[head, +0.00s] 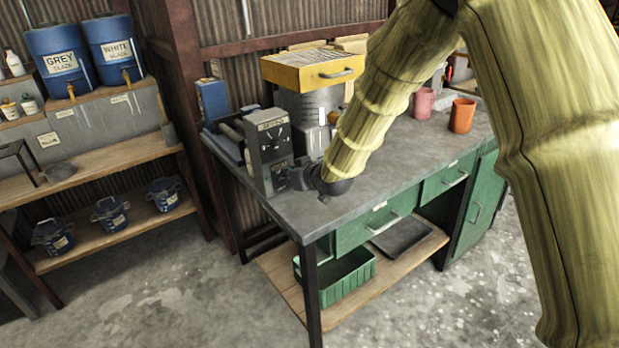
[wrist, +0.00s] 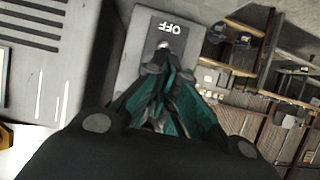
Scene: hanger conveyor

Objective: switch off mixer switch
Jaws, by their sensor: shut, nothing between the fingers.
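The mixer switch is on a grey upright box (head: 268,140) at the left end of the workbench in the head view. In the wrist view its grey panel (wrist: 147,28) carries the word OFF, seen upside down, with a small pale switch tip (wrist: 163,45) just below the word. My gripper (wrist: 165,66) is shut and empty, its fingertips right at the switch; I cannot tell whether they touch. In the head view my gripper (head: 290,179) is low against the box's right side. The fingers hide the rest of the switch, so its position is unclear.
The workbench (head: 400,165) has green drawers below. Behind the box stand a metal container (head: 305,108) and a yellow drawer unit (head: 312,68). A pink mug (head: 424,102) and an orange mug (head: 461,116) stand farther right. Shelves with blue glaze barrels (head: 58,60) are at left.

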